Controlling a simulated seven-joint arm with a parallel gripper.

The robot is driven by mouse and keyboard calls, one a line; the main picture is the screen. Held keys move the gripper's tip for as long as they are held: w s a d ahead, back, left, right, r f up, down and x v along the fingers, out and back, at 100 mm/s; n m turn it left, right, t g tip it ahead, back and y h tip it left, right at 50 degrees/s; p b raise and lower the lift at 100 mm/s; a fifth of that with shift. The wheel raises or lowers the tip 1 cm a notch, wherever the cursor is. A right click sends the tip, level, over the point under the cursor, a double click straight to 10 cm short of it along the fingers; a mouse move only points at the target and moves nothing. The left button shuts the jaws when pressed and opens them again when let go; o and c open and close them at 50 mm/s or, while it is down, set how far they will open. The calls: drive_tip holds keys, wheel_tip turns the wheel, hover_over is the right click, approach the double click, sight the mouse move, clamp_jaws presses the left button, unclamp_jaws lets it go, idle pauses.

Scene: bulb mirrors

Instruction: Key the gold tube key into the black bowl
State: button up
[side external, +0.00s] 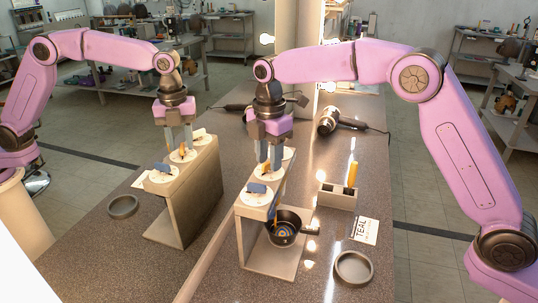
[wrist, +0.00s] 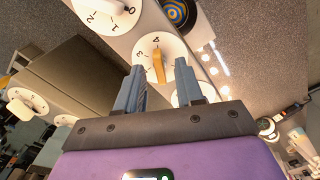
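The gold tube key (side external: 265,168) stands on the middle white dial of a beige stand (side external: 243,222). In the wrist view the gold key (wrist: 159,66) shows on its numbered dial, near the marks 3 and 4. My gripper (side external: 270,162) points down just above that dial. In the wrist view its two fingers (wrist: 160,77) are apart, with the gold key visible between them. I cannot tell whether either finger touches it. The black bowl (side external: 297,229), with blue and yellow rings inside, sits in the stand's open lower part. The bowl also shows at the wrist view's top (wrist: 191,22).
A blue-grey key (side external: 258,188) is on the front dial and a pale one on the back dial. The mirror at left repeats the arm and stand.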

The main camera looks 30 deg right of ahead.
drive_tip(key=shift+r, duration=3)
wheel_tip(320, 180, up, 8)
drive_tip(key=shift+f, duration=0.25)
drive_tip(key=shift+s, duration=0.1)
